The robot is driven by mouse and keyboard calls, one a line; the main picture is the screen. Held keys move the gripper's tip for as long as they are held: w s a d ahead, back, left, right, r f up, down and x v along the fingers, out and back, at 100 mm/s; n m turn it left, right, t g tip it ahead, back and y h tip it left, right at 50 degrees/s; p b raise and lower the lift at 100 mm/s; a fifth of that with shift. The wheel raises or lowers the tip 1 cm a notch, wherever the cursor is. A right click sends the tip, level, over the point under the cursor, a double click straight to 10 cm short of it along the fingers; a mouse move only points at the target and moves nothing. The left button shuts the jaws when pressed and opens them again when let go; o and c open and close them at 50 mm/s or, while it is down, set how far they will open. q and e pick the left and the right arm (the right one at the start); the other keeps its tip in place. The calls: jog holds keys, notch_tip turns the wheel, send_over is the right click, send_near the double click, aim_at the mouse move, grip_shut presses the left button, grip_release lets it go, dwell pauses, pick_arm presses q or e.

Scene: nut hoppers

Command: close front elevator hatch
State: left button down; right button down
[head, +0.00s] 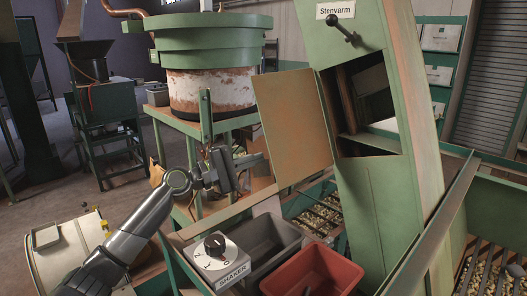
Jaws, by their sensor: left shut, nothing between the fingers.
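The front elevator hatch (290,126) is a flat tan-orange panel with worn edges. It stands swung open to the left of a tall green elevator column (377,200). The dark rectangular opening (365,100) beside it is uncovered and shows the inside of the column. My left gripper (262,159) is shut and empty, just left of the hatch's lower left edge. A small gap or light contact there cannot be told apart. My left arm reaches up from the lower left. My right gripper is not in view.
A lever (341,27) sits above the opening under a "Stenvarm" label. Below stand a grey bin (262,246), a red bin (312,272) and a "SHAKER" dial box (216,257). A green-rimmed drum (207,88) stands behind my gripper. Nut trays lie beneath the hatch and at right.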

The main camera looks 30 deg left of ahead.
pick_arm(q)
jog(key=d+p, duration=0.1)
jog(key=d+r+p, duration=0.1)
jog(key=s+d+p, duration=0.1)
jog(key=shift+s+d+r, duration=0.1)
jog(key=shift+d+r, duration=0.15)
jog(key=shift+d, duration=0.1)
dwell(0.4)
